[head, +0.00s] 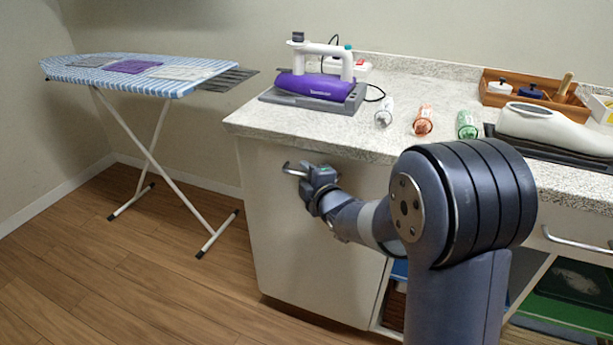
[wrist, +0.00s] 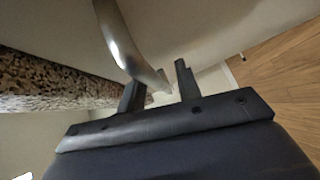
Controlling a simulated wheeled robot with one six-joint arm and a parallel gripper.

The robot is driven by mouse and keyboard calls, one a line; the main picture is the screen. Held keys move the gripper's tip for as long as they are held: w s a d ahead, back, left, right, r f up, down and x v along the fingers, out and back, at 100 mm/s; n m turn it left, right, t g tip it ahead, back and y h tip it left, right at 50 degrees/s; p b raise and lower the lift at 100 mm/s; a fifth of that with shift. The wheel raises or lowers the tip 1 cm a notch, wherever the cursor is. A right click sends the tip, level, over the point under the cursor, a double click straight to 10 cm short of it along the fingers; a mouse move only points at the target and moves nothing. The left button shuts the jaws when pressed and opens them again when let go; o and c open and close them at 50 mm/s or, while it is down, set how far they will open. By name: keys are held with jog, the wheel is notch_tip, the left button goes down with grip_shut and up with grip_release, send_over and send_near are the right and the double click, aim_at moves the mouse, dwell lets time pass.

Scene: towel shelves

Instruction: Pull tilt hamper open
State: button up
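The tilt hamper's pale front panel (head: 300,240) is under the left end of the counter and looks closed, its top close beneath the countertop. Its curved metal handle (head: 291,171) is near the top of the panel. My gripper (head: 305,171) is at the handle and hides its right part. In the wrist view the handle (wrist: 122,45) runs down toward the space between my two fingers (wrist: 160,88). The fingers are apart, with a gap showing between the bar and the right finger. Whether the left finger touches the bar I cannot tell.
An ironing board (head: 140,73) stands left of the counter. The speckled countertop (head: 260,122) holds a purple iron (head: 315,84), several small bottles and a wooden tray (head: 540,97). Wooden floor (head: 150,285) in front of the hamper is clear.

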jog(key=shift+c, duration=0.3)
grip_shut()
